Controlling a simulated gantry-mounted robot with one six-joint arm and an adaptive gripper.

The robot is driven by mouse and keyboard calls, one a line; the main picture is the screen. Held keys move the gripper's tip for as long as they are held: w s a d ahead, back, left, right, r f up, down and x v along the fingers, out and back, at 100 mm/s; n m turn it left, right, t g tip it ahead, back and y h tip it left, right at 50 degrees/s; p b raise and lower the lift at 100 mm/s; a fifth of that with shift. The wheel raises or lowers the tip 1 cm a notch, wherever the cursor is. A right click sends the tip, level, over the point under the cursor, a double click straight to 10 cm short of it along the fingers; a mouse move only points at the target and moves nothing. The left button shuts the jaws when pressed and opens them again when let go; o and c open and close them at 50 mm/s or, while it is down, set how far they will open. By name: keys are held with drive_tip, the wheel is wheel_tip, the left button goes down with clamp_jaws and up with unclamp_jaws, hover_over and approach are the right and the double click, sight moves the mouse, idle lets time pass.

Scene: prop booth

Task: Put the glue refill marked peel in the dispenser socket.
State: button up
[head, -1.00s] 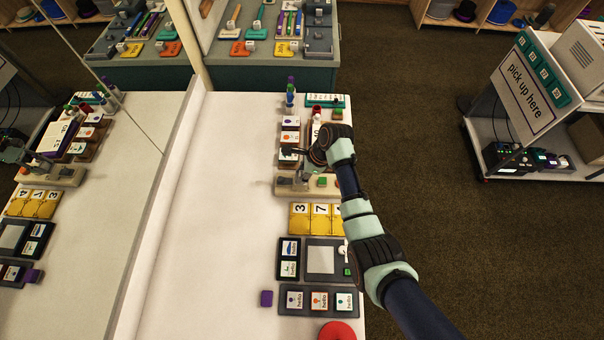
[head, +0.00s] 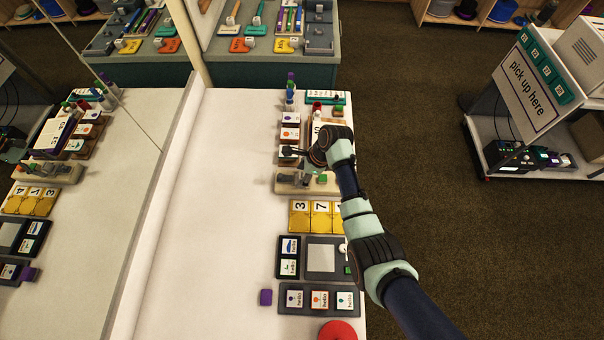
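My gripper (head: 297,152) is small and dark in the head view, over the column of white picture cards at the far right of the white table. Whether its fingers are open or shut, or hold anything, is too small to tell. Just nearer than it is a beige block (head: 288,188) with grey fittings and a green piece (head: 323,178). Several upright coloured tubes (head: 290,97) stand at the table's far end. No marking reading peel can be made out, so I cannot tell which thing is the refill or the socket. My wrist hides part of this area.
Yellow number cards (head: 320,216), dark trays (head: 288,270) and a red disc (head: 337,331) line the table's right side. A purple block (head: 265,297) lies left of the trays. The table's left part (head: 210,220) is clear, beside a mirror (head: 70,240).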

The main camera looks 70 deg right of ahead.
drive_tip(key=v, duration=1.2)
idle(0.4)
